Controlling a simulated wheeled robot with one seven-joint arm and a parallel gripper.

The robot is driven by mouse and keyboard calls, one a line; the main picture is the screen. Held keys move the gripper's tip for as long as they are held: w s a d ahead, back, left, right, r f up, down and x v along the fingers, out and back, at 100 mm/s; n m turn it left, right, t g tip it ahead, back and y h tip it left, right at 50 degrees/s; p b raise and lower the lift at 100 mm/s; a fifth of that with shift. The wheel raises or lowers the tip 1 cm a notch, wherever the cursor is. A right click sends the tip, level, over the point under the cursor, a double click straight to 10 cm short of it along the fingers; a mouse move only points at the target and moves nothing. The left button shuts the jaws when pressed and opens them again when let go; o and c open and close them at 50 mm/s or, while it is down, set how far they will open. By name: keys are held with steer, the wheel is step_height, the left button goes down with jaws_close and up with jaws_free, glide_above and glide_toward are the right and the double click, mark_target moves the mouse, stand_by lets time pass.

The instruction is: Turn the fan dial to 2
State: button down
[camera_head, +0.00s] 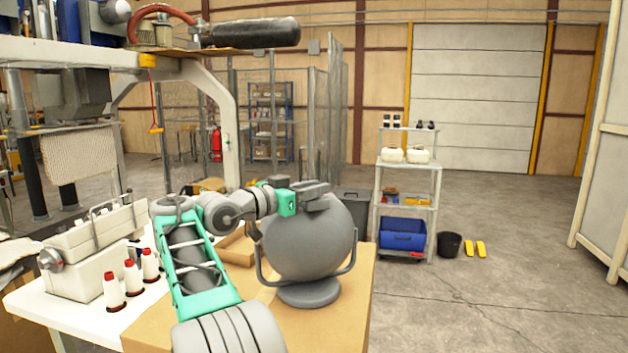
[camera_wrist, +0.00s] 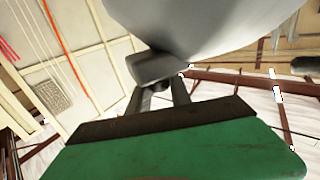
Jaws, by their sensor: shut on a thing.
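The grey round fan (camera_head: 318,240) stands on its round base on the cardboard-coloured table top. I see its rounded grey housing from behind or the side; its underside edge also shows in the wrist view (camera_wrist: 215,25). My gripper (camera_head: 318,188) is at the top of the fan housing. In the wrist view my gripper (camera_wrist: 162,92) has its fingers close together on a small grey knob, the dial (camera_wrist: 152,68), which sticks out from the housing. The dial's numbers and pointer are not visible, so its setting cannot be told.
A white sewing machine (camera_head: 95,245) and several red-topped thread cones (camera_head: 132,278) stand left on the white table. An open cardboard box (camera_head: 236,248) lies behind my arm. A shelf cart (camera_head: 408,170) with a blue bin (camera_head: 402,233) stands right. The floor at right is mostly clear.

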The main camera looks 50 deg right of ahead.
steer(key=shift+r, duration=0.15)
steer(key=c, duration=1.2)
jaws_free()
steer(key=shift+d, duration=0.1)
steer(key=shift+o, duration=0.2)
steer(key=shift+f, duration=0.2)
